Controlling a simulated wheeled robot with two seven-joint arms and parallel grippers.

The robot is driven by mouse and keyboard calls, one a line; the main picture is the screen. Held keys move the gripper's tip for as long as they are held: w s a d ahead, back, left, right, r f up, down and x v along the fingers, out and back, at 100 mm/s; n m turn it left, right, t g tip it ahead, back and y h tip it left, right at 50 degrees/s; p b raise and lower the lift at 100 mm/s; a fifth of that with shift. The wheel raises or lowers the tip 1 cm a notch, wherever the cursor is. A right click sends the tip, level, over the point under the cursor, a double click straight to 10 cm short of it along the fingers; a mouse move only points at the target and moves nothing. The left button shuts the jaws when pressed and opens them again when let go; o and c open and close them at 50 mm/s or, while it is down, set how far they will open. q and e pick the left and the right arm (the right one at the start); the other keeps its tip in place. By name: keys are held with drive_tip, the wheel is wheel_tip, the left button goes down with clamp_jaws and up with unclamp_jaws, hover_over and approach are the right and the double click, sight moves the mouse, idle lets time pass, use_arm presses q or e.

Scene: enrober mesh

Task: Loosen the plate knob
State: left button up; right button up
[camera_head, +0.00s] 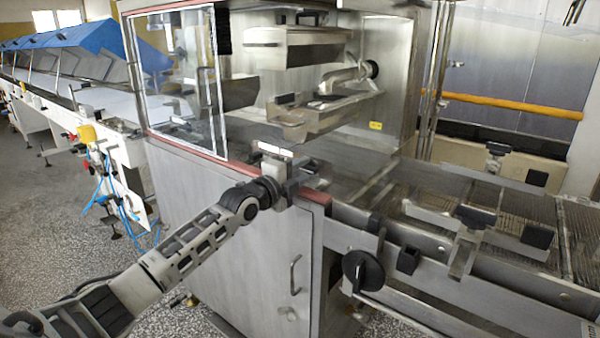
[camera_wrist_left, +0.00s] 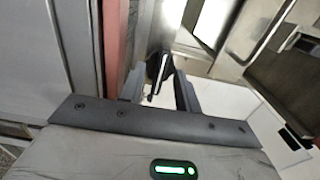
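My left gripper (camera_head: 298,176) is at the front edge of the steel machine, by the red trim. In the left wrist view its two fingers (camera_wrist_left: 160,88) stand apart. A small dark part with a pale edge (camera_wrist_left: 155,66) shows between and beyond them; I cannot tell whether it is the plate knob or whether a finger touches it. In the head view the gripper hides what lies directly before it. A round black knob (camera_head: 363,270) sits on the machine's front, lower right of the gripper and apart from it. My right gripper is not in view.
The machine's steel cabinet (camera_head: 250,235) stands below the gripper, with a glass-sided window (camera_head: 180,80) to the left. A mesh conveyor (camera_head: 570,235) with metal brackets runs to the right. A blue-covered line (camera_head: 75,40) stands at far left; speckled floor (camera_head: 50,200) lies open there.

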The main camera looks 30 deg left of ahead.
use_arm(q)
clamp_jaws()
